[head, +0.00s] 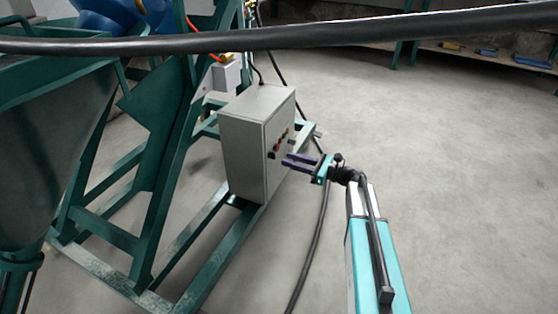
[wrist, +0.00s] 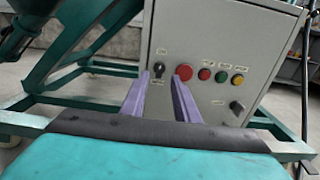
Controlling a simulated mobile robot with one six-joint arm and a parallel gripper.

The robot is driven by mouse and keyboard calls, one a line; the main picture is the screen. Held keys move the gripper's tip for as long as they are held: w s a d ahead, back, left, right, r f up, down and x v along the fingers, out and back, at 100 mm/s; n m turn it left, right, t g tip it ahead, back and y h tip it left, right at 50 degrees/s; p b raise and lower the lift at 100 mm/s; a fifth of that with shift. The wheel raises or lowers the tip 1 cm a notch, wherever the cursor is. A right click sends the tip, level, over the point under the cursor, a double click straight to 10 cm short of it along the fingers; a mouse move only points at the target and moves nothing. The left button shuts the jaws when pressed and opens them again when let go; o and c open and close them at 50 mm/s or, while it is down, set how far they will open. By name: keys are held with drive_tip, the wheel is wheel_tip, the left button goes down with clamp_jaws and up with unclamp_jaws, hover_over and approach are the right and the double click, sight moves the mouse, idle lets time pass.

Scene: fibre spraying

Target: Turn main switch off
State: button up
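A grey control box (head: 246,150) stands on the green frame in the head view. Its front panel (wrist: 190,35) fills the upper middle of the wrist view. A small black rotary switch (wrist: 158,70) with labels above and below it sits at the panel's left. Another black switch (wrist: 236,107) sits at the lower right; I cannot read which label names the main switch. My gripper (head: 288,160) is in front of the panel. Its purple fingers (wrist: 163,80) are apart and empty, with the left rotary switch showing between their tips. I cannot tell whether they touch anything.
A large red button (wrist: 183,68) is by the right fingertip. Smaller red (wrist: 204,74), green (wrist: 221,77) and yellow (wrist: 238,79) buttons follow to the right. Green frame beams (head: 190,255) run below the box. A black cable (head: 315,245) hangs to the floor. Open floor (head: 440,150) lies right.

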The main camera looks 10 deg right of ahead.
sight(272, 155)
drive_tip(key=shift+b+x, duration=0.75)
drive_tip(key=shift+x, duration=1.95)
drive_tip(key=shift+c, duration=0.4)
drive_tip(key=shift+d, duration=0.1)
clamp_jaws()
